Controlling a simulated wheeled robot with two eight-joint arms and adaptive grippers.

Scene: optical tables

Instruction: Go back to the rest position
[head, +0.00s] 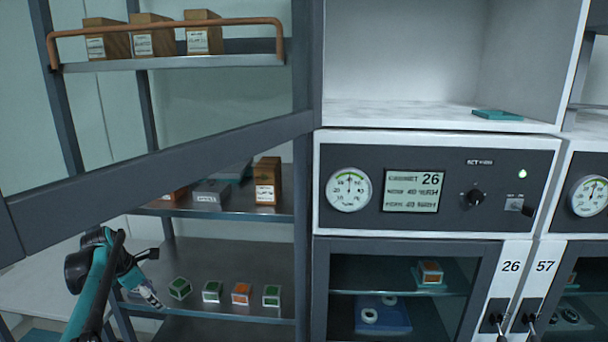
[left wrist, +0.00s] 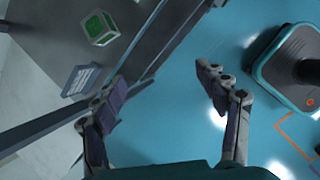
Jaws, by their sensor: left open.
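My left gripper (head: 150,294) is at the lower left in the head view, in front of the lower shelf and its small boxes. In the left wrist view its two fingers (left wrist: 165,88) are spread apart with nothing between them. A green-topped box (left wrist: 101,27) sits on the shelf beyond the left finger, apart from it. My right gripper shows in neither view.
A metal rack holds several small green- and orange-topped boxes on its lower shelf (head: 225,258). Wooden boxes stand behind a copper rail (head: 170,24) above. Cabinet 26 (head: 437,182) is at the right, its glass door (head: 318,300) shut. Teal floor (left wrist: 175,50) lies below the gripper.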

